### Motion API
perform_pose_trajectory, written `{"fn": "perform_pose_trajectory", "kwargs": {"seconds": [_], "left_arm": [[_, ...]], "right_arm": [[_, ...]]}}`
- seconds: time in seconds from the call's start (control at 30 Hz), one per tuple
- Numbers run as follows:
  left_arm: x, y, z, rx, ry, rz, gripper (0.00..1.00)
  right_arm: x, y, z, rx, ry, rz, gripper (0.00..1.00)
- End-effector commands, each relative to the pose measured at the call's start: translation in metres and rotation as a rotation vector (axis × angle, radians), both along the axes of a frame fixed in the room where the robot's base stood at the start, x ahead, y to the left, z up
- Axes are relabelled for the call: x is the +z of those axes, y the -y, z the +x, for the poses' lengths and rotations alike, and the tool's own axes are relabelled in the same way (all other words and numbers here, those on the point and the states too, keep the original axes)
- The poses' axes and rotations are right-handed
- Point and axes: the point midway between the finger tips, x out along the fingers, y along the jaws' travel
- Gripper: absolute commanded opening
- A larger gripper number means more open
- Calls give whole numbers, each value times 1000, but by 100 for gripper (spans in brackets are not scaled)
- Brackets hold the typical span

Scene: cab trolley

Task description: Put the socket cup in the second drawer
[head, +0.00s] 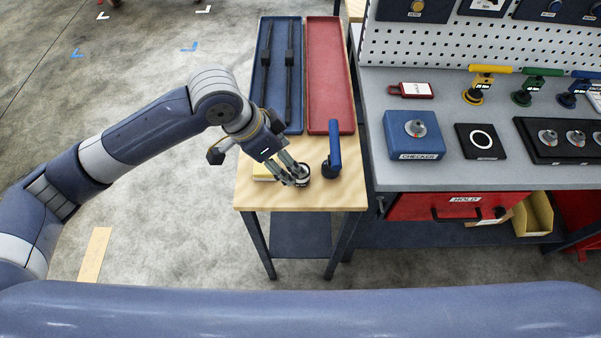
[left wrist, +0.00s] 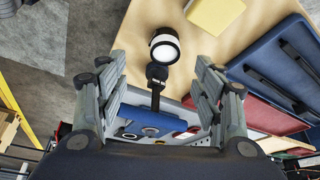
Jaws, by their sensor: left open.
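The socket cup appears to be the small black cup with a pale round top (head: 302,174) on the wooden side table. It also shows in the left wrist view (left wrist: 164,47), upright and apart from the fingers. My left gripper (head: 294,174) is over the table at the cup, partly covering it in the head view. Its fingers (left wrist: 165,105) are spread wide and hold nothing. A red drawer front labelled HOLD (head: 440,204) with a dark handle is under the grey bench. I cannot tell which drawer is second. My right gripper is not in view.
A blue-handled tool (head: 334,145) stands right of the cup. A yellow block (left wrist: 215,12) lies beside the cup. Blue (head: 264,95) and red (head: 327,80) trays fill the table's back. The grey bench (head: 400,105) bears a blue CHECKER box (head: 412,128). A yellow bin (head: 535,215) sits below.

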Motion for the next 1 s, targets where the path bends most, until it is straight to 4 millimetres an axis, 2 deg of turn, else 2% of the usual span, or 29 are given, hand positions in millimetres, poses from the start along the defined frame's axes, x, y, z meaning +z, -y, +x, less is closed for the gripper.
{"fn": "perform_pose_trajectory", "kwargs": {"seconds": [0.13, 0.4, 0.67, 1.0], "left_arm": [[-2, -3, 4, 1, -7, 14, 61], [-39, 11, 11, 2, -8, 15, 61], [-55, 19, 16, 0, -6, 14, 61], [-92, 34, 25, 0, -6, 14, 61]], "right_arm": [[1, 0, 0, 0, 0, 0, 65], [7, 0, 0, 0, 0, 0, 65], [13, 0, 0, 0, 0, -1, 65], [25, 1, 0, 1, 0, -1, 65]]}}
